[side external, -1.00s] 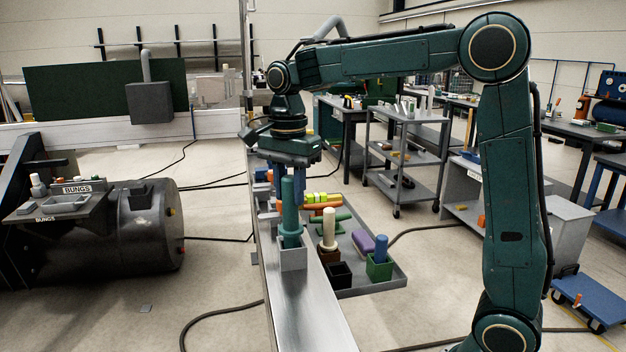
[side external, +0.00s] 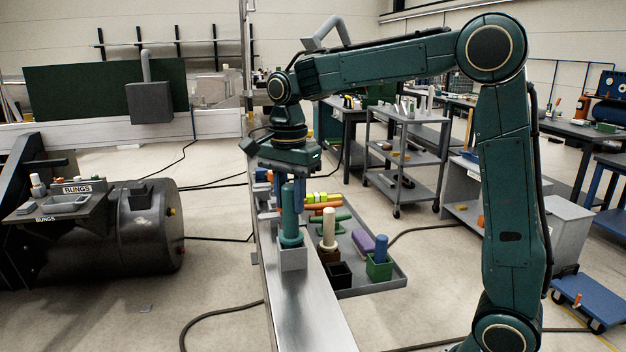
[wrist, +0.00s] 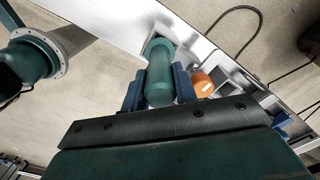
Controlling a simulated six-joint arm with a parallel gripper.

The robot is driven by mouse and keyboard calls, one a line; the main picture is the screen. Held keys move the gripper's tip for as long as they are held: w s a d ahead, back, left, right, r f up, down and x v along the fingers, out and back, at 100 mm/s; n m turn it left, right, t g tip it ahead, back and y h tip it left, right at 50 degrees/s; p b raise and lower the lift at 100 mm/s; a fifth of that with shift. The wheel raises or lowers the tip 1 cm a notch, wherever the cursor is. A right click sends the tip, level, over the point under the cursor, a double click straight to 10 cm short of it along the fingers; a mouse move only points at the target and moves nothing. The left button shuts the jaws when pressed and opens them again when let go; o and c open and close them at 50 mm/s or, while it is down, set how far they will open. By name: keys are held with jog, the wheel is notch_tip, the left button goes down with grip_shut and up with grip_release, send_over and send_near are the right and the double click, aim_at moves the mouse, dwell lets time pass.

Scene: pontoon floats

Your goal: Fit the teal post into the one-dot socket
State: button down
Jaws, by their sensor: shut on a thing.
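The teal post (side external: 287,222) stands about upright between the blue fingers of my gripper (side external: 289,205), which is shut on it. In the wrist view the post (wrist: 159,72) runs between the two fingers. Its wider lower end is at the mouth of a light grey square socket (side external: 293,259) on the metal rail. The socket walls hide the bottom of the post, so how deep it sits is unclear. I cannot make out any dots on the socket.
A grey tray (side external: 385,284) beside the rail holds a cream post (side external: 329,229) in a brown block, an empty black socket (side external: 339,274), a green block with a blue post (side external: 380,248), and a purple piece (side external: 363,243). The near rail (side external: 310,315) is bare.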

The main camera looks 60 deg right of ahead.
jog(key=shift+f, duration=0.15)
jog(key=c, duration=1)
grip_release()
jog(key=shift+r, duration=6.95)
jog(key=s+a+f+n+t, duration=0.1)
jog(key=s+f+n+t, duration=0.1)
jog(key=s+f+n, duration=0.2)
jog(key=s+a+f+n+t, duration=0.1)
jog(key=s+f+n, duration=0.4)
jog(key=s+n, duration=0.3)
jog(key=s+f+n+t, duration=0.2)
jog(key=s+f+n, duration=0.3)
jog(key=s, duration=0.4)
jog(key=shift+s+a+f+n+t, duration=0.2)
jog(key=shift+s+a+n+t, duration=0.1)
jog(key=shift+s+a+n, duration=0.15)
